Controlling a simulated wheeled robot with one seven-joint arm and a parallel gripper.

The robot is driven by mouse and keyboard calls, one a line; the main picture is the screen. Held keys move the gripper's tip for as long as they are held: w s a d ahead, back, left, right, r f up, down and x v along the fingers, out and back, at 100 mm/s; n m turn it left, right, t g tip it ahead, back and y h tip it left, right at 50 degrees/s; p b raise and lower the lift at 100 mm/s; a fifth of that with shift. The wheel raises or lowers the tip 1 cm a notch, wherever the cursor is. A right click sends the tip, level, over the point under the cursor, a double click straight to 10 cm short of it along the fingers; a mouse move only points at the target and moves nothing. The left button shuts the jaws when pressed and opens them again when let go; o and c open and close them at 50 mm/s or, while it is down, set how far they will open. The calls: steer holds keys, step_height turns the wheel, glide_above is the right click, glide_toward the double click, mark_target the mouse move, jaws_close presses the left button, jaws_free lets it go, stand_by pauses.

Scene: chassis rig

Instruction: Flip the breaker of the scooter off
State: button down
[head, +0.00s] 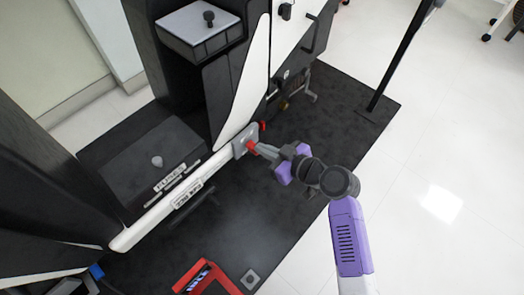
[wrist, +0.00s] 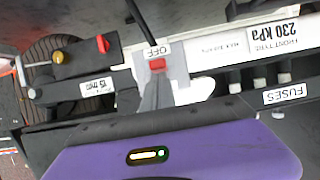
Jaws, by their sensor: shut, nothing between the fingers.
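The breaker is a small red switch (head: 251,147) on a grey plate (head: 239,149) on the scooter's white side rail. It also shows in the wrist view (wrist: 157,64), just below a label reading OFF (wrist: 156,51). My gripper (head: 259,149) is shut and empty, its fingertips at the red switch. In the wrist view the shut fingers (wrist: 156,84) come up to the switch's lower edge and hide part of the plate. I cannot tell whether they touch it, or which way the switch is set.
A red knob (wrist: 102,44) and a brass knob (wrist: 57,57) sit beside the plate. The fuse box (head: 150,155) stands on the rail's other side. A red open case (head: 207,279) lies on the dark mat (head: 340,97).

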steer(key=shift+p, duration=0.3)
steer(key=shift+r+p, duration=0.55)
steer(key=shift+r, duration=0.2)
steer(key=shift+r, duration=0.1)
